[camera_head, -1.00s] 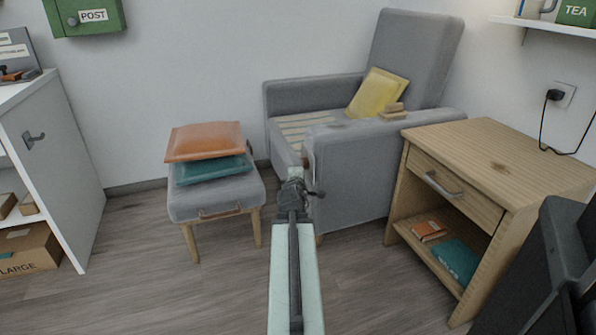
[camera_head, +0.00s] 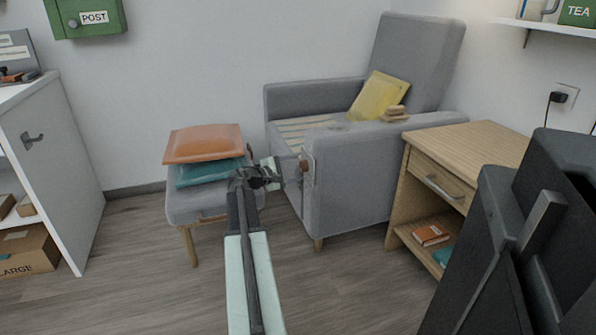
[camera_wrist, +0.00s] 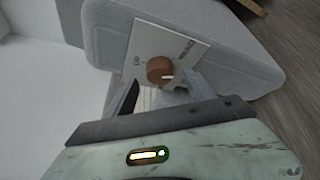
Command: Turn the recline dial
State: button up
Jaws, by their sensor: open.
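The recline dial (camera_head: 306,165) is a round brown knob on the front left of the grey armchair's side (camera_head: 355,180). In the wrist view the dial (camera_wrist: 158,68) has a white mark pointing right and sits on a white plate (camera_wrist: 139,50) with small labels I cannot read clearly. My gripper (camera_head: 292,172) points right at the dial, just left of it in the head view. In the wrist view my gripper (camera_wrist: 158,92) is open, with a dark finger at left and a pale one at right, close below the dial. I cannot tell if they touch it.
A footstool (camera_head: 185,207) with orange (camera_head: 203,143) and teal (camera_head: 208,172) cushions stands left of the chair, close behind my wrist. A wooden side table (camera_head: 478,145) stands to the right. A white shelf unit (camera_head: 50,150) is at far left. Floor in front is clear.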

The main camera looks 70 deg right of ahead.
jog(key=shift+x, duration=1)
jog(key=shift+s, duration=0.1)
jog(key=shift+a, duration=0.1)
jog(key=c, duration=1.4)
jog(key=shift+o, duration=0.2)
jog(key=shift+f+m+b, duration=0.25)
jog(key=shift+m+b, duration=0.05)
jog(key=shift+b, duration=0.45)
jog(key=shift+h, duration=0.3)
jog(key=shift+r, duration=0.2)
jog(key=o, duration=1.4)
jog(key=shift+c, duration=0.2)
